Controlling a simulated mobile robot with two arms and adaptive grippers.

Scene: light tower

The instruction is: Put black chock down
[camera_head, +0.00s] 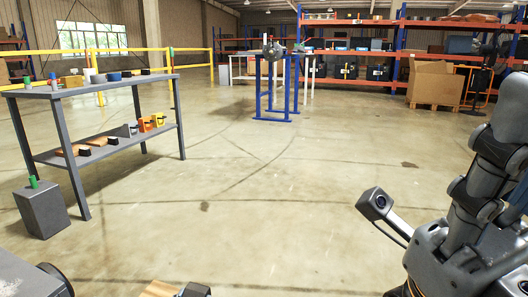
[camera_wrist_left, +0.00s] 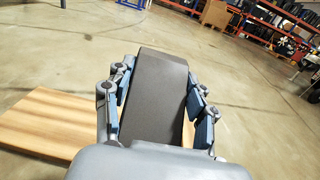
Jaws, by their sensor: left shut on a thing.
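The black chock (camera_wrist_left: 158,85), a dark grey-black block, fills the middle of the left wrist view. My left gripper (camera_wrist_left: 160,100) is shut on it, with blue-padded fingers on both sides. A light wooden board (camera_wrist_left: 45,122) shows left of the chock and in a sliver at its right. I cannot tell whether the chock touches the board. In the head view a small piece of wood (camera_head: 160,289) shows at the bottom edge, with a dark part beside it that I cannot identify.
A grey two-level bench (camera_head: 110,84) stands at left with several small items on both levels. A grey box (camera_head: 42,209) stands on the floor beside it. A blue stand (camera_head: 272,85), shelving (camera_head: 400,22) and a cardboard box (camera_head: 434,82) are farther back. The middle floor is clear.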

